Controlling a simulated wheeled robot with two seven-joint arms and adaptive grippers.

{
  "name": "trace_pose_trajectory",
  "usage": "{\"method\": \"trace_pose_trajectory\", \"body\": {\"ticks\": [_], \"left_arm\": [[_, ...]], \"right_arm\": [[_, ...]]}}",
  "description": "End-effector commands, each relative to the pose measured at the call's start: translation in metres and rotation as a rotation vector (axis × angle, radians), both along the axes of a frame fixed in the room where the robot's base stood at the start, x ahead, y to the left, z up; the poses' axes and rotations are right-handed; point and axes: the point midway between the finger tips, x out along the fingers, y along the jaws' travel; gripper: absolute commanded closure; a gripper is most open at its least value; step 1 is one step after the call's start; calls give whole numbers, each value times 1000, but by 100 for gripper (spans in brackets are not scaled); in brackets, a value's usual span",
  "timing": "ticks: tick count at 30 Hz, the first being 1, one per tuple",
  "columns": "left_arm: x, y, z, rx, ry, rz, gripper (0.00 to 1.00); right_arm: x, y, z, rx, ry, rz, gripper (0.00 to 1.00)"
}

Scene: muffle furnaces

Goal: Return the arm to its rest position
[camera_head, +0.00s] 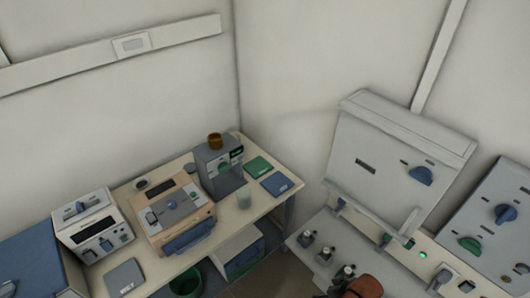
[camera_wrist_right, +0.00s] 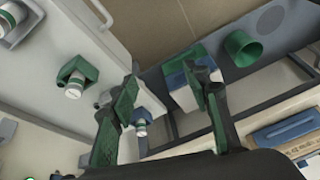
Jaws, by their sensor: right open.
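My right gripper (camera_wrist_right: 163,82) shows in the right wrist view with its two dark, green-padded fingers spread apart. Nothing is held between them; the floor and a blue-and-white cabinet show beyond the gap. My left gripper is not in view.
Small bottles (camera_head: 307,238) stand on the right bench (camera_head: 318,228) below a grey furnace (camera_head: 392,160). A second furnace (camera_head: 490,222) stands farther right. The left desk (camera_head: 262,205) carries several devices.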

Motion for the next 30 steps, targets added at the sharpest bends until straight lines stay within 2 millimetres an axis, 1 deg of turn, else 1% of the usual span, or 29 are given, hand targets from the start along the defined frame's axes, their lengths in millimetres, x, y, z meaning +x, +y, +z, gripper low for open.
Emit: {"method": "trace_pose_trajectory", "body": {"ticks": [1,5,9,13,19,20,22,26,29,30], "left_arm": [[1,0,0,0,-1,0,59],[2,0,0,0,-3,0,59],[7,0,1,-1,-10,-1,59],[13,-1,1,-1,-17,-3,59],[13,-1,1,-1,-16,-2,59],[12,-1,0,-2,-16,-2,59],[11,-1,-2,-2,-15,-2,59],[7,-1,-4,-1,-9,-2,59],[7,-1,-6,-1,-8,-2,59],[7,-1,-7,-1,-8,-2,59]], "right_arm": [[-13,-10,-2,8,-7,-57,56],[-37,-43,-2,-22,-27,-171,56],[-65,-76,-3,-64,-26,-273,56],[-94,-104,-4,-110,-14,-355,56],[-134,-139,-4,-179,12,-453,56],[-128,-137,-15,-177,13,-444,56],[-123,-137,-33,-176,20,-438,56],[-117,-135,-68,-174,32,-431,56],[-114,-134,-99,-174,44,-426,56],[-112,-134,-112,-173,49,-423,56]]}}
